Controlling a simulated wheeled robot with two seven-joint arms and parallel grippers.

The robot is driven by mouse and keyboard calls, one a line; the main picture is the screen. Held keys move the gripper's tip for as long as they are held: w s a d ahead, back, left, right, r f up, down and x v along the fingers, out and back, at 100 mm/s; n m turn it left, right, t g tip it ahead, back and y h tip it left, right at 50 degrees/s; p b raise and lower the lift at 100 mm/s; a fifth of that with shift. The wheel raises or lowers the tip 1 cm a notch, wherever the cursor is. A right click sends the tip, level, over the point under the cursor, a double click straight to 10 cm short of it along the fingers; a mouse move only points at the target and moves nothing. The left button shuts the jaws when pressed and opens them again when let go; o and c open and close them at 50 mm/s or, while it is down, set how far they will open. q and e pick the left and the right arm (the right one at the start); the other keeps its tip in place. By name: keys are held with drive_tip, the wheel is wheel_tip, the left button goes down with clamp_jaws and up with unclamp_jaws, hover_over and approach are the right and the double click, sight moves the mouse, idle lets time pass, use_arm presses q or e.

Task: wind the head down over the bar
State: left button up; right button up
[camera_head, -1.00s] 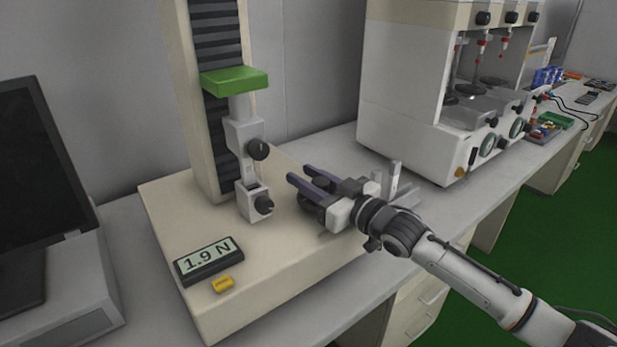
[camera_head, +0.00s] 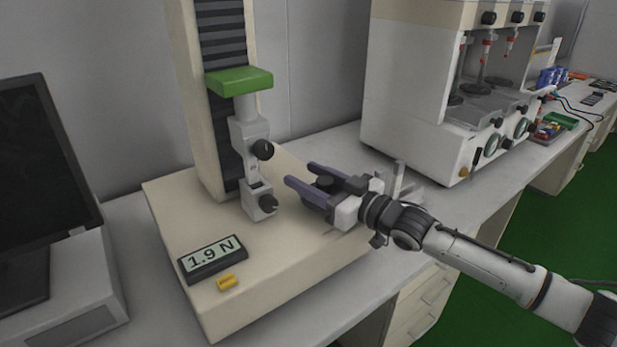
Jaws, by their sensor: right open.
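The test stand has a green head block (camera_head: 239,81) on its column. An upper clamp with a black knob (camera_head: 262,149) hangs below the head. A lower clamp with a black knob (camera_head: 267,203) stands on the cream base (camera_head: 305,262). I cannot make out a separate bar between the clamps. The display (camera_head: 212,258) reads 1.9 N. My right gripper (camera_head: 299,174) is open over the right side of the base, its purple fingers pointing left toward the clamps. A dark round knob (camera_head: 325,184) shows between the fingers; contact is unclear. My left gripper is out of view.
A yellow button piece (camera_head: 228,282) lies in front of the display. A dark monitor (camera_head: 38,180) stands at the left. A white multi-station machine (camera_head: 415,105) stands at the back right. A light upright part (camera_head: 397,182) is just behind my right gripper.

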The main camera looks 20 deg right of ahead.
sight(331, 189)
drive_tip(key=v, duration=1)
drive_tip(key=shift+s+d, duration=0.1)
idle(0.3)
